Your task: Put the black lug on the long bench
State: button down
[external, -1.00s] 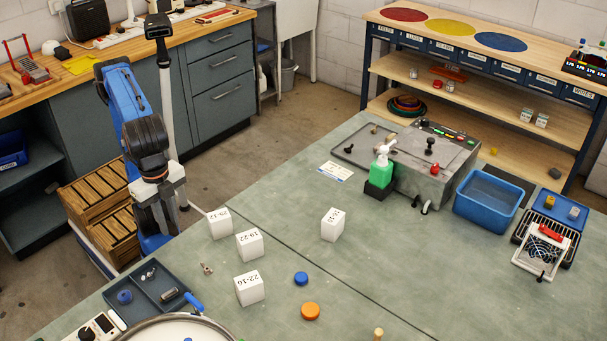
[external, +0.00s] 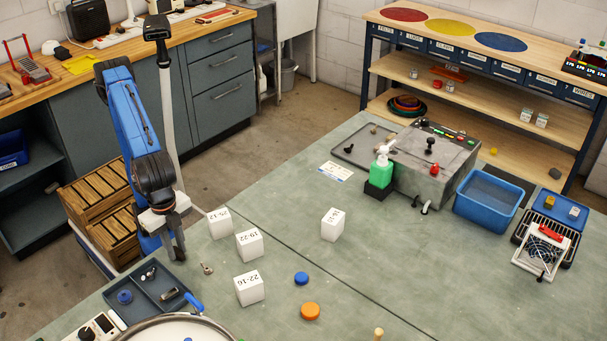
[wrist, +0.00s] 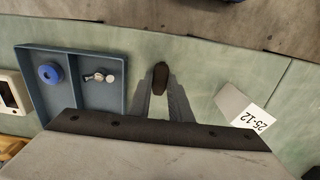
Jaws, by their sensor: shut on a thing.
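The black lug, a dark rounded piece (wrist: 160,72), sits between the fingertips of my gripper (wrist: 160,88) in the wrist view. The fingers are shut on it. In the external view my gripper (external: 174,254) points down at the left edge of the green-topped bench (external: 280,240), behind the grey tray. The lug cannot be made out there. I cannot tell whether the lug touches the bench top. A wood-topped bench (external: 120,40) with grey drawers runs along the back left wall.
The grey tray (external: 150,300) holds a blue ring (external: 125,297) and small metal parts. White numbered blocks (external: 249,244) stand to the right of my gripper, with a small metal part (external: 207,268) nearby. Wooden crates (external: 100,205) stand left of the bench.

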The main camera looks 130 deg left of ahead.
aim_at(177, 251)
jog(key=shift+f, duration=0.1)
jog(key=c, duration=1.6)
grip_release()
notch_tip(177, 251, up, 12)
jog(key=shift+r, duration=0.1)
jog(key=s+a+f+t, duration=0.1)
jog(key=s+a+f, duration=0.4)
jog(key=s+f, duration=0.2)
jog(key=s+a+f+t, duration=0.2)
jog(key=s+a+f, duration=0.3)
jog(key=s+f, duration=0.3)
jog(key=s+a+f+t, duration=0.1)
jog(key=s+a+f, duration=0.4)
jog(key=s+f, duration=0.3)
jog(key=shift+a+f+t, duration=0.25)
jog(key=shift+f+t, duration=0.15)
jog(key=shift+f, duration=0.1)
